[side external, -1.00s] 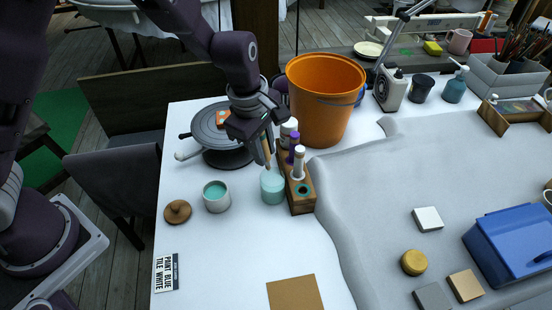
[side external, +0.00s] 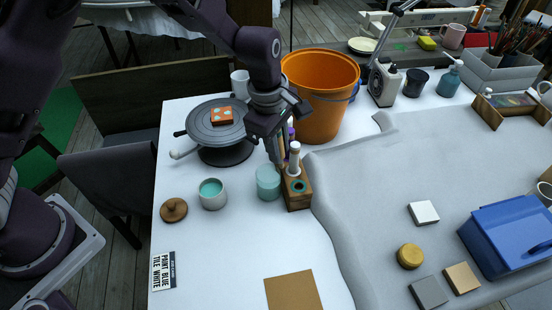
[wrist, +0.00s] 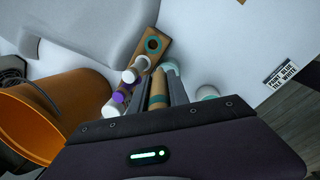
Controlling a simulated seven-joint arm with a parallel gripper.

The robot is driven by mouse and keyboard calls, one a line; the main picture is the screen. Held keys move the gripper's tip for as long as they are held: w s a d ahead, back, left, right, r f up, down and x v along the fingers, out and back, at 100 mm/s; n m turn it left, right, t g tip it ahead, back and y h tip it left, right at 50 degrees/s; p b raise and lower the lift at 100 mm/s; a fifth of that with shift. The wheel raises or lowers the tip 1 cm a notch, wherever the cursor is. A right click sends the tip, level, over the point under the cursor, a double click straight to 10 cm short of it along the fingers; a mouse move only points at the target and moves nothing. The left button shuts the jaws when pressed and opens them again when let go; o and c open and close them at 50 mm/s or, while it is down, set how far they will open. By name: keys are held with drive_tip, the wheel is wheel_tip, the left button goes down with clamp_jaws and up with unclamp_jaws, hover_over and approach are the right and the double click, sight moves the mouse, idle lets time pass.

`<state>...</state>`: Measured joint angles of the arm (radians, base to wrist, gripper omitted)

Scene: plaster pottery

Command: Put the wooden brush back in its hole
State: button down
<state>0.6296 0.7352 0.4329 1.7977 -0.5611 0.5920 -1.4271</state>
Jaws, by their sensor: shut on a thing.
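My gripper (side external: 278,152) is shut on the wooden brush (wrist: 157,92), whose tan handle shows between the fingers in the wrist view. In the side view the fingers largely hide the brush. The wooden holder block (side external: 300,203) stands just right of and below the gripper. Its near end has an open, teal-ringed hole, which also shows in the wrist view (wrist: 153,44). White-capped and purple-topped tools (side external: 294,158) stand in the holder's other places. The gripper is at the holder's left side, close to these tools; whether it touches them, I cannot tell.
A pale teal cup (side external: 268,184) stands directly left of the holder, and a cup of teal paint (side external: 212,194) stands farther left. An orange bucket (side external: 322,100) stands behind the holder. A turntable (side external: 222,135) with an orange tile is at back left. Grey cloth (side external: 365,200) lies to the right.

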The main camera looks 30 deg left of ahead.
sight(297, 178)
drive_tip(key=w+d+f, duration=0.1)
drive_tip(key=d+f, duration=0.3)
drive_tip(key=shift+w+d+f, duration=0.15)
drive_tip(key=shift+w+f, duration=0.15)
drive_tip(key=shift+w, duration=0.1)
drive_tip(key=shift+f, duration=0.1)
drive_tip(key=shift+f, duration=2.2)
drive_tip(key=shift+f, duration=0.3)
drive_tip(key=c, duration=1.2)
unclamp_jaws()
drive_tip(key=shift+o, duration=0.2)
